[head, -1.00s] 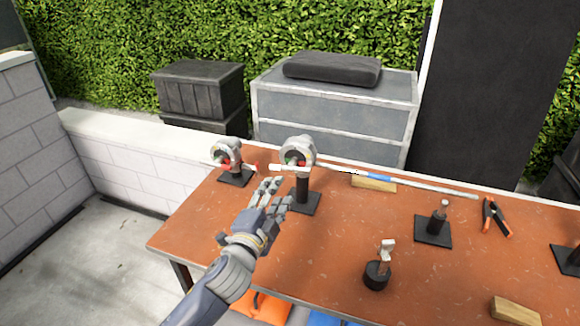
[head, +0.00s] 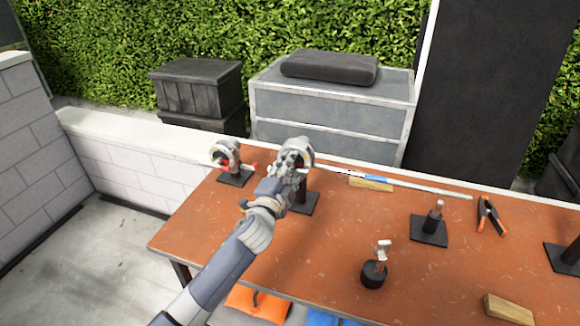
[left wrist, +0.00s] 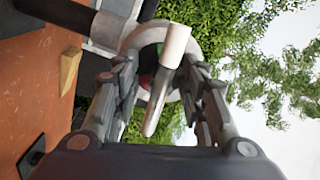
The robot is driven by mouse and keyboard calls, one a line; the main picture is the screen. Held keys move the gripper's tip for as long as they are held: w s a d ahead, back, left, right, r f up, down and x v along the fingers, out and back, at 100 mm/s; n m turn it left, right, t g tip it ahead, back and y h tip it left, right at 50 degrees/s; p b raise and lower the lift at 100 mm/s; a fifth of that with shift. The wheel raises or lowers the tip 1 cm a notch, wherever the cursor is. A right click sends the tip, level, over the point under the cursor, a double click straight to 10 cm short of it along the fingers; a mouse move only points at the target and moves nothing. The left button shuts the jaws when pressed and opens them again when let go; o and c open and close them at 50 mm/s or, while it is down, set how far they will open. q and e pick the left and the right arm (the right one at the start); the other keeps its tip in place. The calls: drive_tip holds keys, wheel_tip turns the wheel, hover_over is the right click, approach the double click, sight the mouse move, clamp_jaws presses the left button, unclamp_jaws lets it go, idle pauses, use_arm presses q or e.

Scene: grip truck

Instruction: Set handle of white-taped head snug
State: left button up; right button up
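The white-taped head (head: 304,147) is a grey ring-shaped head on a black post with a square base, on the table's far side. My left gripper (head: 287,165) is in front of it and hides its handle and part of its ring in the head view. In the left wrist view the handle (left wrist: 162,85), a grey bar with a white upper end, slants between the two spread fingers of the gripper (left wrist: 163,78). The ring (left wrist: 131,42) is behind it. The gripper is open, with no clear finger contact. My right gripper is not in view.
A similar head with red handle ends (head: 228,157) stands to the left on the orange-brown table (head: 335,240). To the right are a rod (head: 430,189) on a wooden block, a black-based post (head: 430,231), a clamp (head: 489,216) and a short black stand (head: 374,274).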

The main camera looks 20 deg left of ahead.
use_arm(q)
drive_tip(key=shift+w, duration=0.1)
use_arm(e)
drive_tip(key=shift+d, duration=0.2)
use_arm(q)
clamp_jaws()
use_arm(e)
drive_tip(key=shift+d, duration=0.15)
use_arm(q)
drive_tip(key=n, duration=0.3)
drive_tip(key=shift+n, duration=0.4)
drive_tip(key=n, duration=0.3)
drive_tip(key=shift+n, duration=0.3)
drive_tip(key=n+p, duration=0.1)
drive_tip(key=n, duration=0.4)
drive_tip(key=shift+n+p, duration=0.3)
drive_tip(key=shift+n, duration=0.9)
drive_tip(key=shift+f+n, duration=0.1)
drive_tip(key=shift+n, duration=0.2)
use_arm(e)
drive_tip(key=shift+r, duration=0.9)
